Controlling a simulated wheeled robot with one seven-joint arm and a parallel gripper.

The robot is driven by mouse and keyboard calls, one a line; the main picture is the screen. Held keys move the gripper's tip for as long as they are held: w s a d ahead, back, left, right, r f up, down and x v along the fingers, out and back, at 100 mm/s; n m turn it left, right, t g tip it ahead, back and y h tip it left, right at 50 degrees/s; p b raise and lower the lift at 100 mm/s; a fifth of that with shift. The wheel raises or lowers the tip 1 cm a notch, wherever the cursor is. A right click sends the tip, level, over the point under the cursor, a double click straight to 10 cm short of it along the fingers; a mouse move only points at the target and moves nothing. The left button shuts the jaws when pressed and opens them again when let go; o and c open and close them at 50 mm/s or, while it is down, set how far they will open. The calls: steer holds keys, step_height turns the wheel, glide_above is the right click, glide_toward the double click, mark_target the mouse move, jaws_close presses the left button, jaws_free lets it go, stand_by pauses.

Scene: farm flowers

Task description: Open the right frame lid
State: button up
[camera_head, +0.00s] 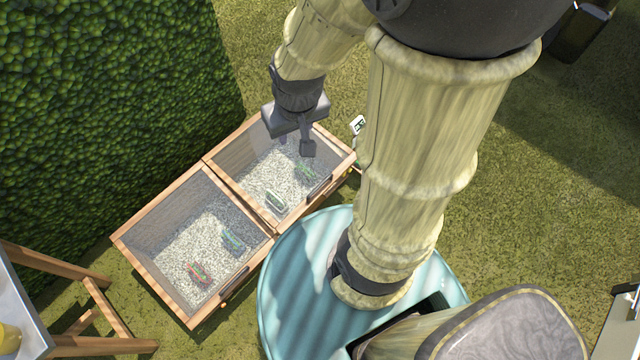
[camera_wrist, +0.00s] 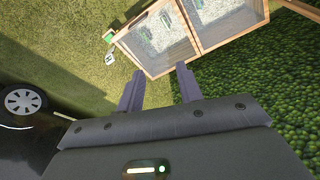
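The right frame (camera_head: 237,160) is a wooden box with a glass-paned lid. Its lid looks shut, with gravel and small plant packs visible through the pane. A dark handle (camera_head: 319,187) sits on its front edge. My gripper (camera_head: 306,148) hangs over the right part of this frame in the head view, overlapping the pane; its height above the lid is hard to tell. In the wrist view my gripper (camera_wrist: 158,80) has its two fingers spread apart with nothing between them. The right frame (camera_wrist: 154,36) is beyond the fingertips there, apart from them.
The left frame (camera_head: 128,243) adjoins it, also looking shut. A hedge (camera_head: 110,90) stands behind. A small sign (camera_head: 358,125) is at the right frame's right side. A wooden table (camera_head: 30,325) is at lower left. Open grass (camera_head: 530,190) lies to the right.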

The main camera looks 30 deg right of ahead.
steer(key=m+b, duration=1.4)
steer(key=b, duration=2.5)
glide_above(319, 186)
steer(key=s+d, duration=0.2)
steer(key=s, duration=0.2)
steer(key=s+f+x, duration=0.1)
steer(key=s+x, duration=0.3)
steer(key=x, duration=1.3)
steer(key=s+f+x, duration=0.1)
steer(key=s+x, duration=0.3)
steer(key=x, duration=1.3)
steer(key=s+f+x, duration=0.1)
steer(key=s+x, duration=0.2)
steer(key=x, duration=1.3)
steer(key=shift+s+a+y, duration=0.1)
steer(key=shift+s+y, duration=0.1)
steer(key=shift+y, duration=0.2)
steer(key=b+x, duration=0.7)
steer(key=x, duration=1)
steer(key=shift+a+f, duration=0.15)
steer(key=shift+f, duration=0.1)
jaws_close()
